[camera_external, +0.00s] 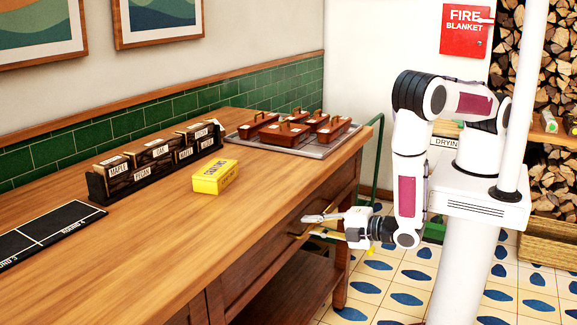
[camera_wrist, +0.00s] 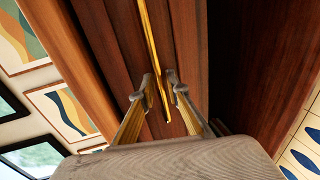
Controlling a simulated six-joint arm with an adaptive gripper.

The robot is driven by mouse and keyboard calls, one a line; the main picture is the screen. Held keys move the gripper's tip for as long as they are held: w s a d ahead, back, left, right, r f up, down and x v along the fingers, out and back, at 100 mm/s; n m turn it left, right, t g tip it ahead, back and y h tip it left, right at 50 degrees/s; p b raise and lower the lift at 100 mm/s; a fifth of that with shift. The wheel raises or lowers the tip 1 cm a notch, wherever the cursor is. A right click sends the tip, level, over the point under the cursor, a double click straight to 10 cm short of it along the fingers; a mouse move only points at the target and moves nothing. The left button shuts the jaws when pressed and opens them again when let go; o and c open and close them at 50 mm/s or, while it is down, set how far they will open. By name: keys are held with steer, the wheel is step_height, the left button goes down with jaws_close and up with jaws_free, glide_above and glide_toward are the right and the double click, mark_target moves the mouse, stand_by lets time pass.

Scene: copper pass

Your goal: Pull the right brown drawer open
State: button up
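The right brown drawer (camera_external: 262,257) is in the front of the wooden counter and looks flush with it. In the wrist view its brown front (camera_wrist: 115,30) fills the middle, with a thin gold bar handle (camera_wrist: 150,40) running down it. My gripper (camera_external: 308,226) is at the counter's front, beside the drawer handle. In the wrist view, the fingertips of my gripper (camera_wrist: 160,80) stand on either side of the bar's lower part. The fingers look parted, with a narrow gap around the bar. Contact with the bar is not clear.
On the counter (camera_external: 160,240) stand a yellow tin (camera_external: 214,177), a black rack of labelled wood blocks (camera_external: 97,185), a dark board (camera_external: 45,235) and a metal tray (camera_external: 325,148) with several brown lidded boxes. A shelf (camera_external: 300,285) lies below. Tiled floor (camera_external: 385,285) is open to the right.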

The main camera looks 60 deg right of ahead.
steer(key=shift+w, duration=0.1)
steer(key=shift+c, duration=0.5)
jaws_close()
steer(key=f+v, duration=0.3)
steer(key=v, duration=1.1)
steer(key=s+f+v, duration=0.1)
steer(key=f+v, duration=0.2)
steer(key=v, duration=1.1)
steer(key=shift+s, duration=0.35)
steer(key=shift+r, duration=0.1)
steer(key=shift+o, duration=0.5)
jaws_free()
